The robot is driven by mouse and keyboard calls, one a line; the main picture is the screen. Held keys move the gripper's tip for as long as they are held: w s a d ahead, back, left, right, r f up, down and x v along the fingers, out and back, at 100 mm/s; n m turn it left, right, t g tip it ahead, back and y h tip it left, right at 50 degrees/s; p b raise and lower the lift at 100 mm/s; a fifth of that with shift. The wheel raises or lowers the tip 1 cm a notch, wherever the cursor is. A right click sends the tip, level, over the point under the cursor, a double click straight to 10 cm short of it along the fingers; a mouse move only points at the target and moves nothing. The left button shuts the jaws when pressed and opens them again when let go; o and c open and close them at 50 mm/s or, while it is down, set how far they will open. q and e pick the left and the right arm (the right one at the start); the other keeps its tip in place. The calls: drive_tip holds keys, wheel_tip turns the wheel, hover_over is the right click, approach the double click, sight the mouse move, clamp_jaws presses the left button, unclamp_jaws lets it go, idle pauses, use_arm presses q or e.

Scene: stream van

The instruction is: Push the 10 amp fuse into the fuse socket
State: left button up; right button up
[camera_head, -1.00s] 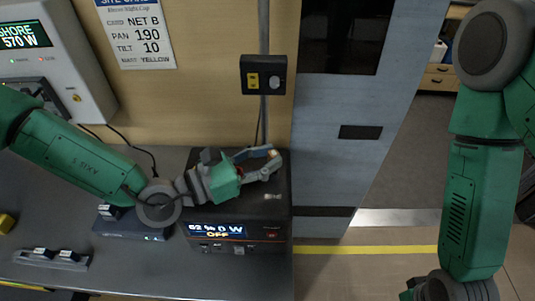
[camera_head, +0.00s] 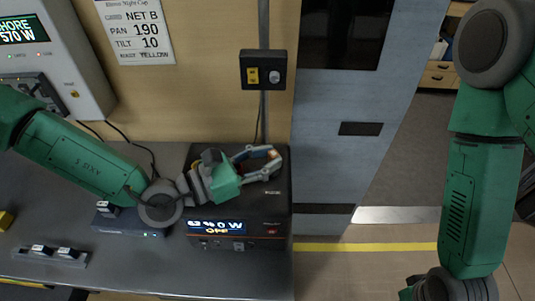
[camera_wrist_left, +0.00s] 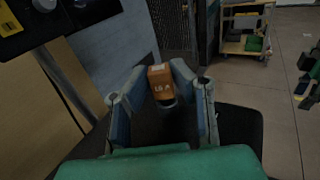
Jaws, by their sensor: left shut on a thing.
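The fuse (camera_wrist_left: 161,83) is a small orange-brown block with pale lettering that looks like 10 A. My left gripper (camera_head: 273,158) is shut on it, and in the left wrist view the fuse sits between the two fingertips. In the head view the gripper is over the top of a black power station (camera_head: 270,200), its fingers pointing right; I cannot tell the height. The fuse shows there only as a small orange spot between the fingertips. I cannot make out which fitting is the fuse socket.
A black wall box (camera_head: 263,70) with a yellow switch and a grey knob is above the gripper. A white cabinet (camera_head: 75,55) is on the wall at left. A dark blue device (camera_head: 130,228) and a grey strip (camera_head: 50,257) with dark blocks lie on the counter.

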use_arm(q)
drive_tip(key=shift+f, duration=0.3)
drive_tip(key=o, duration=0.9)
drive_tip(key=shift+a, duration=0.1)
drive_tip(key=v, duration=1.1)
drive_tip(key=shift+a, duration=0.15)
drive_tip(key=shift+s+a, duration=0.2)
drive_tip(key=shift+a, duration=0.15)
drive_tip(key=shift+s+f, duration=0.1)
